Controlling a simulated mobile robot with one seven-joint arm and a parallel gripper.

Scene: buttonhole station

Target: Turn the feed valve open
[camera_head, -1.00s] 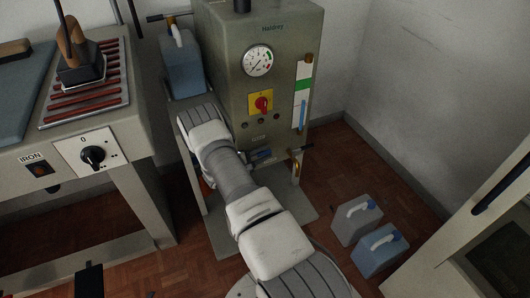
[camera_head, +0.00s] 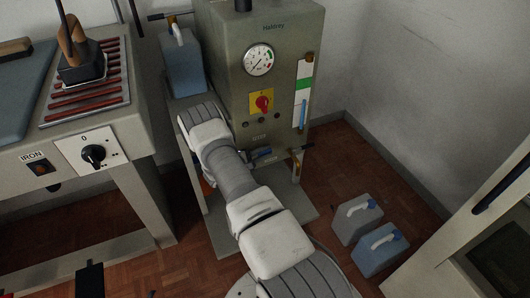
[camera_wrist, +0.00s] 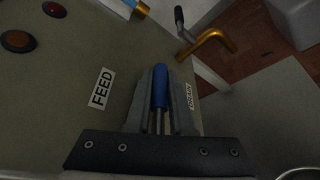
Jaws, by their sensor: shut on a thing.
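The feed valve's blue lever handle (camera_wrist: 160,92) lies between the fingers of my gripper (camera_wrist: 164,78) in the wrist view. My gripper is shut on it. The handle runs up and down in that picture, just right of the white FEED label (camera_wrist: 102,89). In the head view a small blue part (camera_head: 263,153) shows low on the boiler front, beside my arm. My arm hides the gripper in the head view. The valve body is not clearly visible.
The grey-green boiler (camera_head: 225,60) carries a gauge (camera_head: 258,61), a red switch (camera_head: 263,103) and a sight glass (camera_head: 302,95). A brass drain pipe (camera_wrist: 211,43) is close to the fingers. Jugs (camera_head: 357,218) stand on the floor at right. The ironing table (camera_head: 120,160) is at left.

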